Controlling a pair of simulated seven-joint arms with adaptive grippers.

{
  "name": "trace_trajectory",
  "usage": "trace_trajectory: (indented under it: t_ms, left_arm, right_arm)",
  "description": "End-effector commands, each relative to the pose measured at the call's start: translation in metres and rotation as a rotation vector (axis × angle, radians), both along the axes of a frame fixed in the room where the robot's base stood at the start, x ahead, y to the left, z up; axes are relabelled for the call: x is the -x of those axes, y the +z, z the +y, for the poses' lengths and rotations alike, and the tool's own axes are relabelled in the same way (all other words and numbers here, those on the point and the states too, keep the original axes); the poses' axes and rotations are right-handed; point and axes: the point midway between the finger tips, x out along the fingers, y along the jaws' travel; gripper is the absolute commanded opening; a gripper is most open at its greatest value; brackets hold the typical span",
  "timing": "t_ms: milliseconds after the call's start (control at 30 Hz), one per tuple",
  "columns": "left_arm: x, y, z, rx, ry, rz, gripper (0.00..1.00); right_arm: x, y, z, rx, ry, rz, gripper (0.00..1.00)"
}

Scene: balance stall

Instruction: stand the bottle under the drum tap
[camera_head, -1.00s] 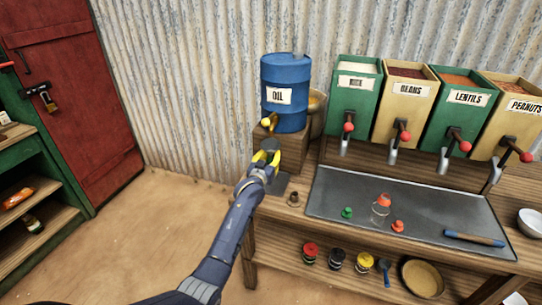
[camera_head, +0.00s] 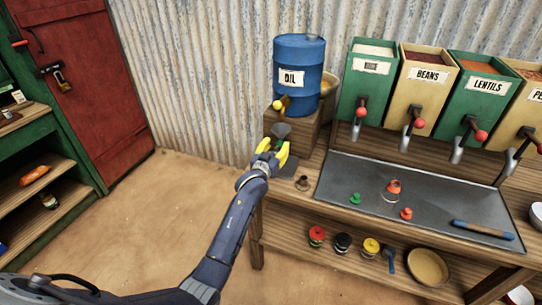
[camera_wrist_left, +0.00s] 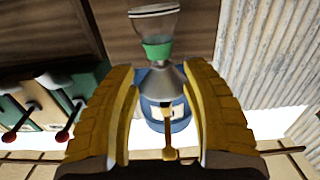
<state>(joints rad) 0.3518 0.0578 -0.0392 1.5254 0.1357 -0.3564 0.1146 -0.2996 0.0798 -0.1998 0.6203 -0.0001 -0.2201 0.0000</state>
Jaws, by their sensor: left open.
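The bottle (camera_wrist_left: 157,22) is clear with a green collar at its neck. A grey funnel (camera_head: 281,130) sits in its mouth; it also shows in the left wrist view (camera_wrist_left: 162,78), which is upside down. The blue oil drum (camera_head: 299,65) has a yellow tap (camera_head: 282,104), and the funnel shows just below that tap. My left gripper (camera_head: 272,154) is open, its yellow fingers on either side of the funnel in the wrist view (camera_wrist_left: 160,90). The bottle's collar and body lie beyond the fingertips, and contact is not visible. My right gripper is not in view.
The drum stands on a wooden block (camera_head: 300,128). Several bins with red-knobbed taps stand to the right. A metal tray (camera_head: 450,195) holds a clear vessel with an orange top (camera_head: 392,189), loose caps and a blue-handled tool (camera_head: 482,230). A small brown piece (camera_head: 303,183) sits nearby.

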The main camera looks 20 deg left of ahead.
Motion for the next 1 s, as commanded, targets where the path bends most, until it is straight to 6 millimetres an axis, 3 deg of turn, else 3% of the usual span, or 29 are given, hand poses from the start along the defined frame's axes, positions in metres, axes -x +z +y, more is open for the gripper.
trace_trajectory:
  t_ms: [300,667,767,1000]
  left_arm:
    - [0.046,0.000,0.002,0.001,0.000,0.000,0.47]
    - [0.066,-0.002,0.000,-0.002,-0.003,0.001,0.47]
    - [0.080,-0.011,-0.006,-0.015,-0.013,0.003,0.47]
    - [0.133,-0.046,-0.031,-0.060,-0.054,0.017,0.47]
  right_arm:
    - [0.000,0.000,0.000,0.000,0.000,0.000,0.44]
    - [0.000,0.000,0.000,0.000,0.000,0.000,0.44]
    - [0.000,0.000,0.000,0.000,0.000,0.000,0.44]
    - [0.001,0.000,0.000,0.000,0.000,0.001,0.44]
